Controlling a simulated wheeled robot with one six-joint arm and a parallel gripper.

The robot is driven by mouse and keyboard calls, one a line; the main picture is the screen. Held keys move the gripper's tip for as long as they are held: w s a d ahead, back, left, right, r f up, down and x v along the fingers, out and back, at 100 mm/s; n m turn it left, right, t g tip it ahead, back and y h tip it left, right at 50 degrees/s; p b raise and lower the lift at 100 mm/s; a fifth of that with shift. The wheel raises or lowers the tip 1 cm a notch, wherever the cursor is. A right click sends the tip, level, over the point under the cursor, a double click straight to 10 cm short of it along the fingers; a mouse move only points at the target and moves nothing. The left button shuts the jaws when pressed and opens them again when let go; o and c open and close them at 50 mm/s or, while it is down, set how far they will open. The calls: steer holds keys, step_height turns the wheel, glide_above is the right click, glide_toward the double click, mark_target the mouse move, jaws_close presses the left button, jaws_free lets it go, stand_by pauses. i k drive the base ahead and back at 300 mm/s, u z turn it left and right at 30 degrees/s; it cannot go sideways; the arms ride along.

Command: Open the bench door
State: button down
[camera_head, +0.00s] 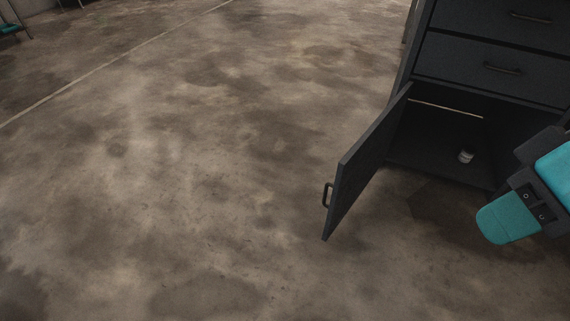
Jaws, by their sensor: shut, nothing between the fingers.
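The bench door (364,168) is a dark panel at the lower left of the dark bench (461,62). It stands swung wide open, out over the floor to the left. Its handle (327,195) is a dark bar on the outer face near the free edge. My gripper (508,218), teal and dark grey, is at the right edge in front of the open compartment. It is shut and empty, apart from the door and its handle. Part of my arm is cut off by the right edge.
A small whitish can-like object (466,157) stands inside the open compartment. Two drawers above are shut, with an upper handle (530,16) and a lower handle (502,69). The stained concrete floor (180,180) left of the door is clear.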

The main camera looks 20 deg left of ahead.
mark_target(357, 166)
steer(key=u, duration=1.15)
steer(key=i, duration=0.65)
steer(key=z, duration=0.25)
